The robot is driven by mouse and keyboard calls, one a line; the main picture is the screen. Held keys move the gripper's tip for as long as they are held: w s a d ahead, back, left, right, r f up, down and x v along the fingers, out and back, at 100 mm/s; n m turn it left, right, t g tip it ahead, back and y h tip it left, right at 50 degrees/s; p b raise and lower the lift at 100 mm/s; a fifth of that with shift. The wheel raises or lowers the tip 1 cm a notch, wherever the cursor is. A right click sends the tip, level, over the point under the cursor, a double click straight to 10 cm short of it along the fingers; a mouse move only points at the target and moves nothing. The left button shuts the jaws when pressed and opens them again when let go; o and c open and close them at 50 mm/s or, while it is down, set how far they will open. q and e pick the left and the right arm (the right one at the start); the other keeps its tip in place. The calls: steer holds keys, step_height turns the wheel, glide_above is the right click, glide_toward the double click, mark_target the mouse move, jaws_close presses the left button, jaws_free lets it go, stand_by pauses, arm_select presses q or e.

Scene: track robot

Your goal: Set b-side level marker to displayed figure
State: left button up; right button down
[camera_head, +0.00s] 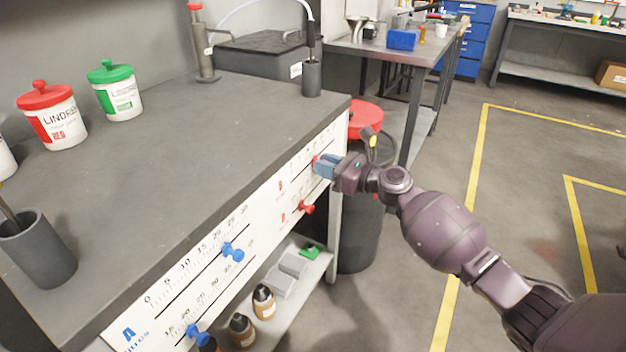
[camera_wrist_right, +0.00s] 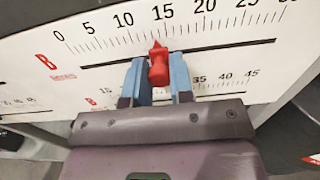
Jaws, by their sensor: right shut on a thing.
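A white scale panel (camera_head: 268,210) runs along the bench front. Its B side has red markers. My right gripper (camera_head: 325,166) is at the upper B scale, with its blue fingers on both sides of the upper red marker (camera_wrist_right: 159,66). The gripper is shut on this marker. In the right wrist view the marker sits on the dark slot (camera_wrist_right: 225,48), and its tip points just left of the 15 tick. A lower red marker (camera_head: 306,208) sits on the second B row, whose scale is partly hidden by my gripper in the wrist view. My left gripper is out of view.
Blue markers (camera_head: 232,252) and (camera_head: 197,334) sit on the A side. Red-lidded (camera_head: 52,115) and green-lidded (camera_head: 117,90) jars stand on the bench (camera_head: 170,160). Brown bottles (camera_head: 263,302) stand on the shelf below. A red-topped bin (camera_head: 365,117) stands beside the bench end. Open floor lies right.

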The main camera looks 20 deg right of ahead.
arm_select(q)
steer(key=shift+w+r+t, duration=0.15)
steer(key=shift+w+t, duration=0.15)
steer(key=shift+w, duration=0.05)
arm_select(e)
steer(key=w+d, duration=0.2)
steer(key=d, duration=0.1)
steer(key=shift+w, duration=0.15)
steer(key=c, duration=1)
jaws_free()
steer(key=shift+a, duration=0.1)
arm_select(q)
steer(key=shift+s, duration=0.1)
